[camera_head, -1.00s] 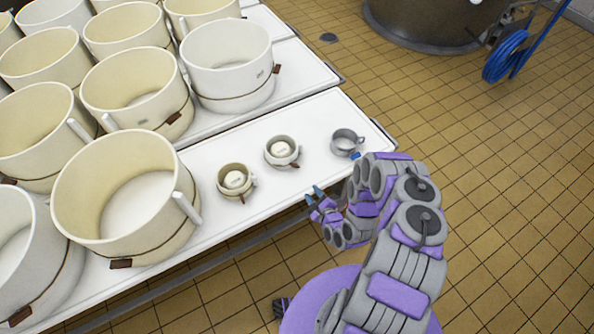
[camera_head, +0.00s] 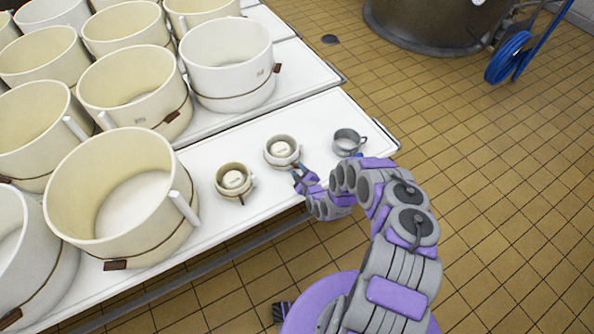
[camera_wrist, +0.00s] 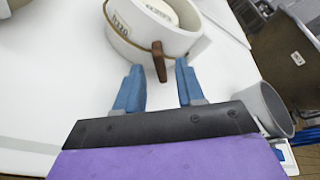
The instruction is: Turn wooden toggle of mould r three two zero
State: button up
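A small white round mould (camera_head: 281,151) stands on the white table, between a cream mould and a metal cup. In the wrist view the mould (camera_wrist: 140,40) shows dark lettering that seems to read R320, and a cord around its wall. Its brown wooden toggle (camera_wrist: 159,62) hangs on the near side, tilted slightly. My gripper (camera_wrist: 157,85) is open, with its blue fingertips on either side of the toggle's lower end and a gap to each side. In the head view my gripper (camera_head: 297,175) is at the mould's near edge and hides the toggle.
A small cream mould (camera_head: 234,180) stands to the left and a grey metal cup (camera_head: 347,142) to the right, close to my arm. Large moulds (camera_head: 120,195) fill the table's left. The tiled floor (camera_head: 480,200) at right is clear.

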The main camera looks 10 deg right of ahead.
jog(key=shift+x, duration=0.95)
jog(key=shift+c, duration=0.3)
grip_shut()
